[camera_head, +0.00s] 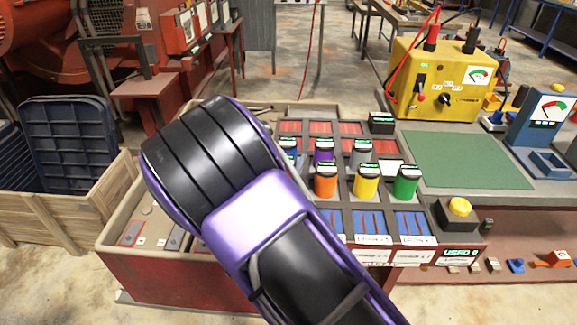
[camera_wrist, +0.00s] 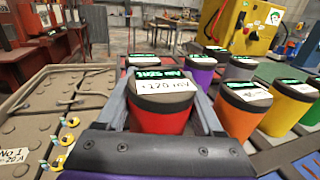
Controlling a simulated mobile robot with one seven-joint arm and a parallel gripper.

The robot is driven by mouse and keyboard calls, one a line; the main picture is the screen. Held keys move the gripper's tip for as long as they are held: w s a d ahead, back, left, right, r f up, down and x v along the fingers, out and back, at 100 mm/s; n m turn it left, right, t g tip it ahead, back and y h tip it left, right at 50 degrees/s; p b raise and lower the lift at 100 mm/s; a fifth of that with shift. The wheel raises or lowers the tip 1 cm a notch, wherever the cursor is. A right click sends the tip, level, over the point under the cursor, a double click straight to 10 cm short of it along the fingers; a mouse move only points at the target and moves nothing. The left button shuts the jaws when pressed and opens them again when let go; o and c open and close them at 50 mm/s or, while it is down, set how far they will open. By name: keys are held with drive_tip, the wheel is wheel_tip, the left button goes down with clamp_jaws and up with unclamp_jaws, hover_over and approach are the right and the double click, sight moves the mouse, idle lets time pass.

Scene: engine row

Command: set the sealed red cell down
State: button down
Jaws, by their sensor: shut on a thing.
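The red cell (camera_wrist: 160,118) stands upright between the two fingers of my gripper (camera_wrist: 162,100) in the wrist view. In the head view my arm hides both the gripper and the red cell. The rack (camera_head: 412,258) holds orange (camera_head: 326,183), yellow (camera_head: 366,184) and green (camera_head: 407,184) cells, with blue, purple (camera_head: 324,151) and grey cells behind.
A beige tray with terminals (camera_wrist: 48,112) lies left of my gripper. The orange cell (camera_wrist: 240,112) stands close on the right. Behind are a yellow meter box (camera_head: 437,80) and a green mat (camera_head: 465,158). A yellow button (camera_head: 460,206) sits at the rack's right corner. Empty red-floored slots (camera_head: 345,142) show at the back.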

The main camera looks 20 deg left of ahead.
drive_tip(key=shift+f, duration=0.65)
drive_tip(key=shift+f, duration=0.15)
unclamp_jaws()
drive_tip(key=shift+r, duration=0.2)
drive_tip(key=s, duration=1.2)
drive_tip(key=shift+a+f+p, duration=0.1)
drive_tip(key=shift+a+p, duration=0.05)
drive_tip(key=shift+p, duration=0.2)
